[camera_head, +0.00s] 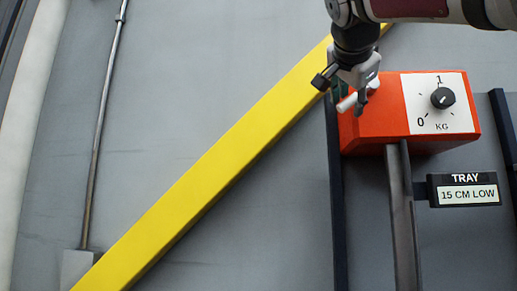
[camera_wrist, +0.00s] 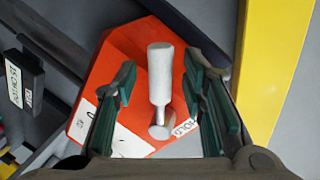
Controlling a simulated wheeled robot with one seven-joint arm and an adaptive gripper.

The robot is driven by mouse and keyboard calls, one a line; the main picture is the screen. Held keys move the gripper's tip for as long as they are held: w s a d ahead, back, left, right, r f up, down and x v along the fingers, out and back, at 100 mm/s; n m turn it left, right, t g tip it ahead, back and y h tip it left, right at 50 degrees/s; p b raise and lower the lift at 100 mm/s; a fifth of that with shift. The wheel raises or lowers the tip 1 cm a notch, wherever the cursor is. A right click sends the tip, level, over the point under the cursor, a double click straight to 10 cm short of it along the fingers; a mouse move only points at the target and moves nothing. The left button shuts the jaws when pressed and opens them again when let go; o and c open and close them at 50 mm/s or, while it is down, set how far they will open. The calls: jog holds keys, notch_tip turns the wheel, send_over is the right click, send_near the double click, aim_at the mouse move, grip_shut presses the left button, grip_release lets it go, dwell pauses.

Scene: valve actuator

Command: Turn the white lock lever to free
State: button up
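The white lock lever (camera_wrist: 160,75) is on the orange box (camera_wrist: 122,62) in the wrist view, its thick handle pointing to the top of the picture and its pivot lower down. In the head view the lever (camera_head: 347,103) sticks out at the box's left end, partly hidden by my gripper (camera_head: 358,92). My gripper is open, with one green-padded finger on each side of the lever and visible gaps between. I cannot tell how deep the fingers reach. A small label beside the pivot shows "HOL", its end hidden.
The orange box carries a black dial (camera_head: 443,98) on a KG scale and sits on a grey post (camera_head: 402,215). A "TRAY 15 CM LOW" sign (camera_head: 466,190) is below right. A yellow diagonal beam (camera_head: 215,160) passes close left of my gripper. Dark uprights stand nearby.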

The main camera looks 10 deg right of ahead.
jog(key=v, duration=1.2)
dwell(0.4)
notch_tip(320, 180, down, 25)
jog(key=a+n+g+y, duration=0.1)
jog(key=n+g+y, duration=0.25)
jog(key=n, duration=0.45)
jog(key=s+f+n+g+y, duration=0.1)
jog(key=s+f, duration=0.3)
jog(key=f, duration=0.6)
jog(key=s+a+f+n+g+y, duration=0.1)
jog(key=s+f+n+g, duration=0.2)
jog(key=f, duration=0.8)
jog(key=s+a+f+n+g+y, duration=0.1)
jog(key=s+f+n+g, duration=0.1)
jog(key=s+f, duration=0.4)
notch_tip(320, 180, down, 4)
jog(key=shift+s+f+n, duration=0.15)
jog(key=shift+f+n, duration=0.05)
jog(key=shift+n, duration=0.6)
